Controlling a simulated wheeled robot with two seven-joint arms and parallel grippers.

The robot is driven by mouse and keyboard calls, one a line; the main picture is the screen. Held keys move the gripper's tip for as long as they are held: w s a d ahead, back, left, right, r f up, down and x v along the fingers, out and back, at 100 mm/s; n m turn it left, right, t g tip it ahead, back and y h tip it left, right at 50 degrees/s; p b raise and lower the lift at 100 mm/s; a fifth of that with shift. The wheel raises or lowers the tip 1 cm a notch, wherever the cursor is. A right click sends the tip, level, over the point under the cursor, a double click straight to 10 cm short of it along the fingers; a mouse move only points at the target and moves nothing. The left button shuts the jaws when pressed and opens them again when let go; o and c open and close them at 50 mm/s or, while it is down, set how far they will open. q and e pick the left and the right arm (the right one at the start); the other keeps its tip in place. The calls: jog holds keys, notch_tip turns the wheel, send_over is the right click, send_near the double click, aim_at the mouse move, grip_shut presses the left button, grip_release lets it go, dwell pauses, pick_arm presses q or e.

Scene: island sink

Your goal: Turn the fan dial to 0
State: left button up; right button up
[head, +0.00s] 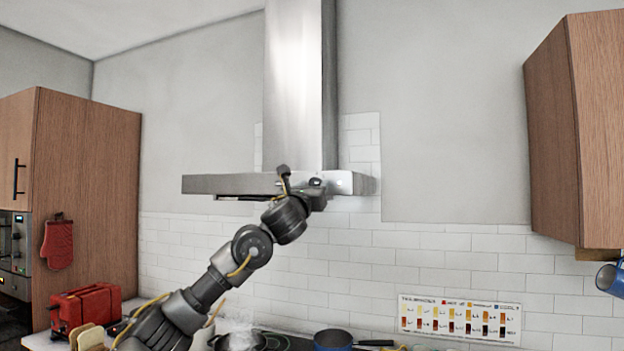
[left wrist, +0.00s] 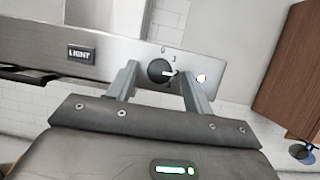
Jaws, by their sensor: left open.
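The fan dial (left wrist: 158,71) is a round dark knob on the steel front of the range hood (head: 228,185). In the left wrist view its white mark points right, below the printed 0 and 1; the number beside the mark is partly hidden. My left gripper (left wrist: 160,73) is open, with one finger on each side of the dial. I cannot tell whether either finger touches it. In the head view my left gripper (head: 316,192) is up at the hood front and covers much of the dial area. My right gripper is in neither view.
A LIGHT button (left wrist: 81,53) sits left of the dial, and a small white light (left wrist: 201,78) to its right. Below the hood are a pot (head: 238,341) and a blue pan (head: 333,340). Wall cabinets stand at far left and right.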

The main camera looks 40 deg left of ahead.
pick_arm(q)
jog(key=shift+w+a+r, duration=0.15)
jog(key=shift+w+r, duration=0.05)
jog(key=shift+w, duration=0.15)
jog(key=c, duration=1)
jog(key=shift+o, duration=0.2)
jog(key=shift+f, duration=0.1)
